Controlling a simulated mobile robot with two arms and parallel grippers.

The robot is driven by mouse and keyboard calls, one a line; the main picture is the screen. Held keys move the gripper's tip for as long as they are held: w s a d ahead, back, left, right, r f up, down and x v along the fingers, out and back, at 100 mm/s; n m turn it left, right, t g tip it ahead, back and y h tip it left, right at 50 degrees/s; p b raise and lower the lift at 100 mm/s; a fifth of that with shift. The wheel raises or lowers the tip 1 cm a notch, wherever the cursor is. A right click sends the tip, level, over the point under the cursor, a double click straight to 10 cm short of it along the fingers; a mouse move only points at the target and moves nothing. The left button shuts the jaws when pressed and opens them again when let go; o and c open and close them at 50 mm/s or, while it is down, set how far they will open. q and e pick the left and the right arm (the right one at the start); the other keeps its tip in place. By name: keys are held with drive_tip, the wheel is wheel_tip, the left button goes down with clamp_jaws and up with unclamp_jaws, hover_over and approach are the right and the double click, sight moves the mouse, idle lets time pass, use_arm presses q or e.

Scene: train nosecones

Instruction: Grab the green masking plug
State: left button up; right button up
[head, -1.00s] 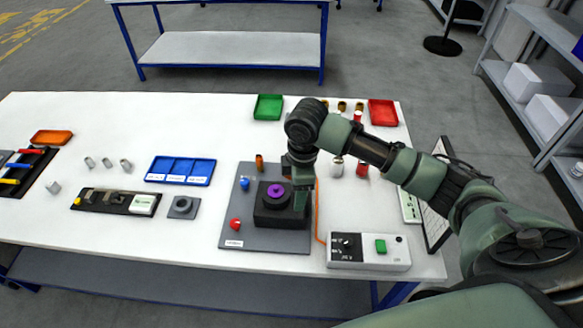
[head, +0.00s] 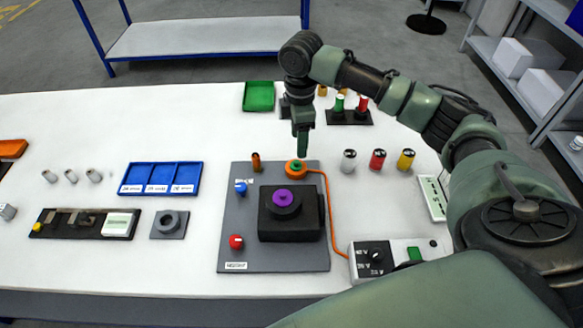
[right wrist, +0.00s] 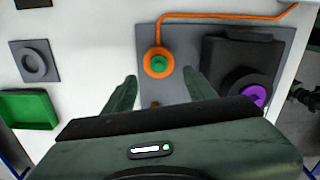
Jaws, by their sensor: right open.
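The green masking plug (head: 296,165) sits in an orange ring at the back right of the grey board. In the right wrist view the green plug (right wrist: 158,64) shows as a small round knob centred on the ring (right wrist: 150,72). My right gripper (head: 303,152) points down just above the plug. In the right wrist view its fingers (right wrist: 160,77) are apart and empty, with the plug a little beyond the gap between the tips. My left gripper is not in view.
A black block (head: 265,218) with a purple plug (head: 284,198) stands just in front of the ring. An orange cable (head: 329,215) runs to a control box (head: 385,258). Red (head: 237,241) and blue (head: 241,187) knobs sit on the board (head: 230,222). Coloured cylinders stand to the right.

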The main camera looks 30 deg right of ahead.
sight(296, 161)
drive_tip(key=f, duration=0.3)
drive_tip(key=shift+w+p, duration=0.4)
drive_tip(key=shift+s+f, duration=0.15)
drive_tip(key=shift+f, duration=0.2)
wheel_tip(296, 161, down, 4)
drive_tip(key=shift+a+r+p, duration=0.15)
drive_tip(key=shift+p, duration=0.65)
drive_tip(key=shift+f, duration=0.5)
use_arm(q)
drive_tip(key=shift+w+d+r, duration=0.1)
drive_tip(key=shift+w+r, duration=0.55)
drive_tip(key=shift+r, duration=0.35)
use_arm(e)
drive_tip(key=shift+r, duration=0.1)
clamp_jaws()
